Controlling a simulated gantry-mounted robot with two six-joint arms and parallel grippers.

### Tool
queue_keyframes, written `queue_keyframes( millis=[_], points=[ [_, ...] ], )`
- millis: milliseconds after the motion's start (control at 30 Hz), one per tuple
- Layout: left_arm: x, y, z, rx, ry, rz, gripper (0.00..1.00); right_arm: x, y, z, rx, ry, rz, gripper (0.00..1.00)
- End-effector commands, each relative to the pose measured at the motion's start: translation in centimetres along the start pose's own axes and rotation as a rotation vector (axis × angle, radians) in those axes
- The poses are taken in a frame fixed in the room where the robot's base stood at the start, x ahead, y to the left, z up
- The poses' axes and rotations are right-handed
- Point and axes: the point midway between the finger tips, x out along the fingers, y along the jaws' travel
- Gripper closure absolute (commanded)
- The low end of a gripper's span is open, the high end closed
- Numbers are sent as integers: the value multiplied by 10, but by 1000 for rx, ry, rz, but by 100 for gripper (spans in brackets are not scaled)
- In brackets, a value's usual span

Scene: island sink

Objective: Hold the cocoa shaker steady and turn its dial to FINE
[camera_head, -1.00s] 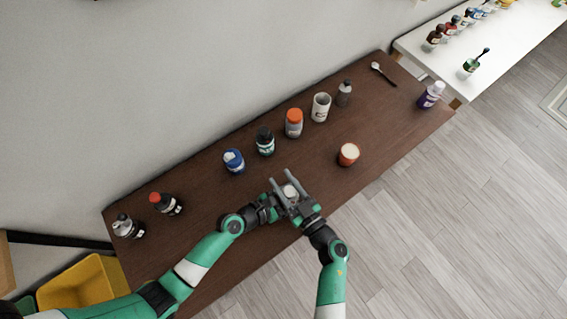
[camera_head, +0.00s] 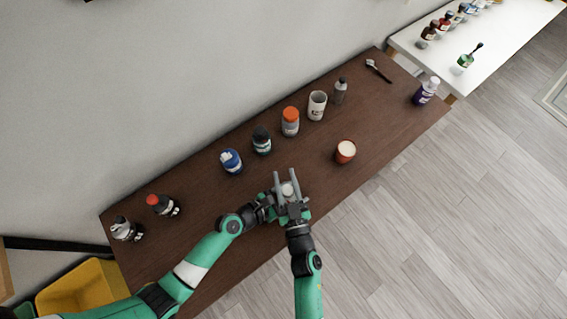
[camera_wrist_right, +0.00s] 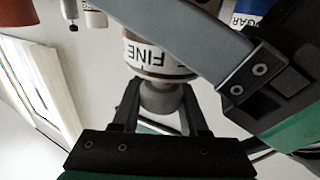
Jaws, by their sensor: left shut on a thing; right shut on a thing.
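The cocoa shaker (camera_head: 288,189) is on the brown table between my two grippers; its pale top shows in the head view and the grippers hide most of it. In the right wrist view the shaker (camera_wrist_right: 155,57) has a pale band with the word FINE upside down, beside a grey knob-like end (camera_wrist_right: 160,98). My right gripper (camera_head: 288,182) is shut on the shaker, its fingers on either side of that grey end. My left gripper (camera_head: 284,202) comes in from the left and is shut on the shaker's body. I cannot tell which mark the dial points to.
Two bottles (camera_head: 162,205) stand at the left. The front right of the table is bare.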

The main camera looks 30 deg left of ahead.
Motion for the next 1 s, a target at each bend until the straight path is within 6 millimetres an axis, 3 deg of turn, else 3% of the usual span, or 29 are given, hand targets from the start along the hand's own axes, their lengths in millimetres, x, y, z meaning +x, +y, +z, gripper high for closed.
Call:
queue_keyframes(
  millis=[300, 333, 500, 833, 1000],
  points=[
    [0, 0, -1, 5, 2, 0, 91, 0, 0, 0, 1, -1, 7, 100],
    [0, 0, -1, 5, 2, 0, 91, 0, 0, 0, 1, -1, 7, 55],
    [0, 0, -1, 4, 2, 0, 91, 0, 0, 0, 1, -1, 7, 26],
    [0, 0, -1, 3, 2, 1, 91, -2, 0, 1, 1, -2, 6, 26],
    [0, 0, -1, 3, 1, 1, 91, -23, 0, 2, 0, -3, 7, 26]
  ],
)
